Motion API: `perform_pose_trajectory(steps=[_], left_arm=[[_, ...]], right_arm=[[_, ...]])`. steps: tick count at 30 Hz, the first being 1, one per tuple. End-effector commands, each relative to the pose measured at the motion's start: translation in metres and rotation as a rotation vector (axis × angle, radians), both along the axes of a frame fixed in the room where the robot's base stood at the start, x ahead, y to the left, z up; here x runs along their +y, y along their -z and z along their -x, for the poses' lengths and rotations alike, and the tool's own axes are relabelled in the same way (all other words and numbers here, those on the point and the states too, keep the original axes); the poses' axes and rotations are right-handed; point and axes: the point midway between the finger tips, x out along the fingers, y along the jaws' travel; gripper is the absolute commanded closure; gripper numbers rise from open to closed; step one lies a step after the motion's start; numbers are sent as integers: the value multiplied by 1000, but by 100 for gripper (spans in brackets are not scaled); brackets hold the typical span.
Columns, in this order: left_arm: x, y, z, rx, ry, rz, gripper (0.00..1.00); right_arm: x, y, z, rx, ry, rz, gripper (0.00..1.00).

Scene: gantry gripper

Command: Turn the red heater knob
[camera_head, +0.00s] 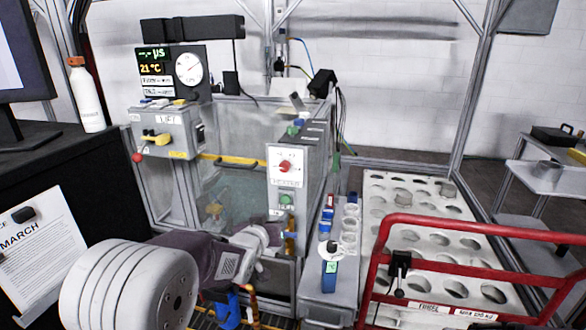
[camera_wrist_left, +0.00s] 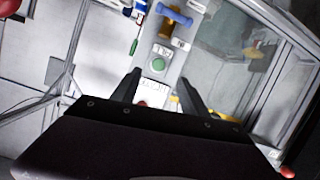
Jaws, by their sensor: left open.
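The red heater knob (camera_head: 285,166) sits on a white dial plate near the top of the grey heater box (camera_head: 273,187). A green button (camera_head: 286,198) is below it. My left gripper (camera_head: 272,236) is in front of the box, lower than the knob and button. In the left wrist view my left gripper (camera_wrist_left: 159,80) is open, with nothing between its fingers. That view shows the box upside down, with the green button (camera_wrist_left: 158,66) beyond the fingertips. A small red part, probably the knob (camera_wrist_left: 142,104), is mostly hidden by the gripper body. My right gripper is not in view.
A clear-walled tank with a yellow bar (camera_head: 232,160) stands left of the heater box. A grey control box (camera_head: 165,130) hangs at upper left. A red rail (camera_head: 480,229) and a plate with round holes (camera_head: 425,236) are at right. A white bottle (camera_head: 87,97) stands far left.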

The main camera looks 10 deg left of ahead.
Motion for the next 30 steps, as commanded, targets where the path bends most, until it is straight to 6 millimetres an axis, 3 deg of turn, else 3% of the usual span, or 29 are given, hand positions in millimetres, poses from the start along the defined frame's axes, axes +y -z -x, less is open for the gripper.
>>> perform_pose_trajectory(steps=[1,3,7,13,24,30], left_arm=[[2,-24,-12,-75,2,8,48],[3,-54,-24,-180,7,19,48],[4,-86,-34,-298,18,31,48],[4,-88,-43,-311,20,33,48],[1,-88,-113,-310,19,34,48],[1,-87,-125,-308,19,34,48]], right_arm=[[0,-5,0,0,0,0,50],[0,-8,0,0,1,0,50],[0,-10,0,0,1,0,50],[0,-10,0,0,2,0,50],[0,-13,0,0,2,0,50],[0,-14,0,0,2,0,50]])
